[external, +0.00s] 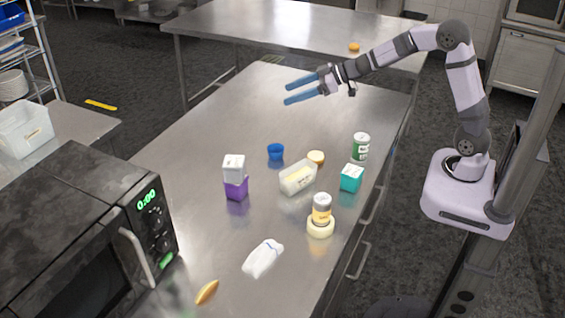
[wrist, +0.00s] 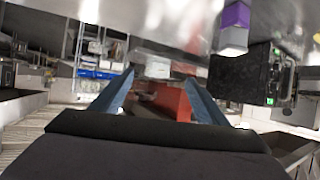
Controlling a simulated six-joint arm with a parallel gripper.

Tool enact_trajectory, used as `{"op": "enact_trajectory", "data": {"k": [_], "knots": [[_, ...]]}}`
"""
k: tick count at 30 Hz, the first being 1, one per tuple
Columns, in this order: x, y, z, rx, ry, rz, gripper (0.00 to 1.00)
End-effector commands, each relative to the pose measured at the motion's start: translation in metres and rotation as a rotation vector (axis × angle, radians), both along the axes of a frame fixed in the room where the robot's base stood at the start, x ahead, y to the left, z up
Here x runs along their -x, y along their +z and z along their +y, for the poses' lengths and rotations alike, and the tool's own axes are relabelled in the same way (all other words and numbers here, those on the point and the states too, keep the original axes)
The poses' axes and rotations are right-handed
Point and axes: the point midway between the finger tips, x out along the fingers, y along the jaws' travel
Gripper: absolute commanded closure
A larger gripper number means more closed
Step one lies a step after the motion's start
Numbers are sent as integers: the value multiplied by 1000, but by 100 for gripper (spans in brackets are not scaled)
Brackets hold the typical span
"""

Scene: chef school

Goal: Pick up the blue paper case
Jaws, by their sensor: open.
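The blue paper case (external: 276,152) is a small round blue cup. It stands upright on the steel table (external: 200,200) in the external view, between a white-and-purple stack and a clear tub. I cannot make it out in the wrist view. My gripper (external: 286,93) is open and empty, with two blue fingers spread apart. It is raised above the far part of the table, apart from the blue case. In the wrist view its fingers (wrist: 158,108) stand apart with nothing between them but distant background.
Near the case are a purple box (external: 236,188) under a white box (external: 233,168), a clear tub (external: 297,178), a green can (external: 361,147) and a teal box (external: 351,178). A microwave (external: 85,235) stands at the lower left. The far table part is clear.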

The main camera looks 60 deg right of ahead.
Motion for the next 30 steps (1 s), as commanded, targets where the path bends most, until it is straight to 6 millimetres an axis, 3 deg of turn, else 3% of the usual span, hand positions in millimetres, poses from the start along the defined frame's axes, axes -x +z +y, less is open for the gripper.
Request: {"op": "enact_trajectory", "data": {"k": [8,18,21,25,30], "knots": [[2,-60,0,-2,-6,11,32],[2,-160,0,-1,-7,12,32],[1,-181,0,2,-7,8,32],[1,-197,0,3,-6,5,32],[0,-202,0,4,-6,2,32]]}}
